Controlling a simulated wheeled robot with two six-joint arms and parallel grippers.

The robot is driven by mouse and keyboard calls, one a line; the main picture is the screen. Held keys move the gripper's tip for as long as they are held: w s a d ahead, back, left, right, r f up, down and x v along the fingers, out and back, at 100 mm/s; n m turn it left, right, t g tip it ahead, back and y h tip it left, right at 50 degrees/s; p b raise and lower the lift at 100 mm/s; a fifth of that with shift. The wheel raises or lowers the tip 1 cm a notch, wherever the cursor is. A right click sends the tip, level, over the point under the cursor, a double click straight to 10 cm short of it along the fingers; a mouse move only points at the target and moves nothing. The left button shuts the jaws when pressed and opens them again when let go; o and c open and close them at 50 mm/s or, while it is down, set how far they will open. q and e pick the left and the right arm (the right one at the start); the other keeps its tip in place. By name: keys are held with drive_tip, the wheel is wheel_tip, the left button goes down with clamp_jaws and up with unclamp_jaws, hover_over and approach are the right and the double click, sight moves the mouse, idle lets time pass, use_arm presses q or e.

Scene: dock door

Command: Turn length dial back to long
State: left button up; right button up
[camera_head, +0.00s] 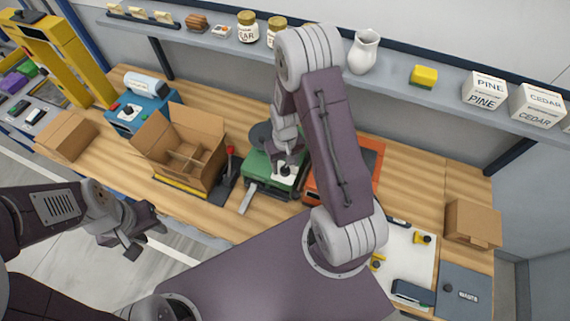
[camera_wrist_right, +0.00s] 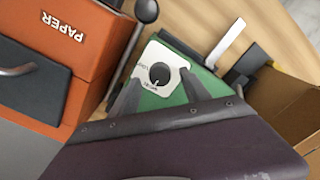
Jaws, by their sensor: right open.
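The length dial is a round black knob (camera_head: 285,171) on a white plate, on top of a green machine (camera_head: 261,168) at the middle of the bench. In the right wrist view the dial (camera_wrist_right: 159,74) shows from above, with small lettering on the plate too small to read surely. My right gripper (camera_wrist_right: 160,82) is open, its two fingers on either side of the knob in that view; contact cannot be told. In the head view my right arm partly hides the machine. My left gripper (camera_head: 143,232) is open and empty, in front of the bench at the left.
An orange machine marked PAPER (camera_wrist_right: 72,40) stands right beside the green one. An open cardboard box (camera_head: 183,146) and a red-knobbed lever (camera_head: 230,152) stand on its left. A shelf (camera_head: 311,55) with jars and boxes runs behind.

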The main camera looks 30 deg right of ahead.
drive_tip(key=shift+w+d+f, duration=0.1)
drive_tip(key=shift+w+f, duration=0.05)
drive_tip(key=shift+f, duration=0.75)
drive_tip(key=shift+s, duration=0.3)
drive_tip(key=shift+w, duration=0.1)
clamp_jaws()
